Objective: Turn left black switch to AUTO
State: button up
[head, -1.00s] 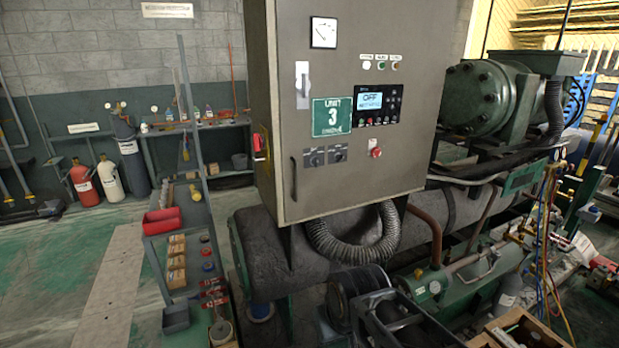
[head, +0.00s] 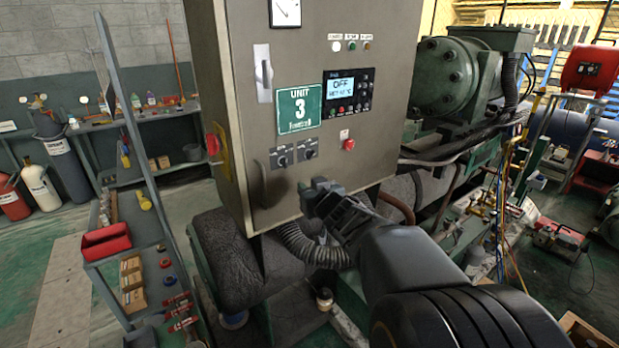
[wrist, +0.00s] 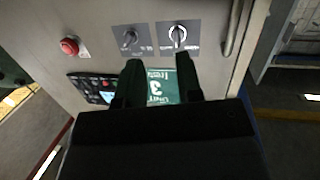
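The left black switch (head: 282,161) is a knob on a dark plate low on the front of the grey control cabinet (head: 225,75). A second black switch (head: 309,151) sits just right of it. In the upside-down wrist view, the left switch (wrist: 178,36) is at upper right and the other switch (wrist: 130,38) left of it. My gripper (wrist: 159,60) is open and empty, its fingers apart in front of the panel. In the head view my gripper (head: 318,190) is below and right of the switches. Switch labels are too small to read.
A display (head: 341,87) reads OFF. A red button (head: 348,144) is right of the switches, and a door handle (head: 264,68) is up left. A red-and-yellow side switch (head: 213,145) projects from the cabinet's left side. A flexible duct (head: 310,248) hangs below.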

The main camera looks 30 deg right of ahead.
aim_at(287, 164)
jog(key=w+y, duration=0.1)
jog(key=w, duration=0.2)
jog(key=w+r+n+t+y+b, duration=0.1)
jog(key=w, duration=0.2)
jog(key=w+a+y, duration=0.1)
jog(key=w, duration=0.3)
jog(key=shift+r+n+t+y, duration=0.3)
jog(key=shift+r+n, duration=0.05)
jog(key=shift+n, duration=0.05)
jog(key=shift+c, duration=0.6)
grip_shut()
jog(key=shift+r, duration=0.15)
jog(key=shift+m+p, duration=0.8)
jog(key=shift+p, duration=0.05)
jog(key=shift+m+p, duration=0.9)
jog(key=shift+p, duration=0.05)
jog(key=shift+m+p, duration=0.55)
jog(key=shift+m, duration=0.05)
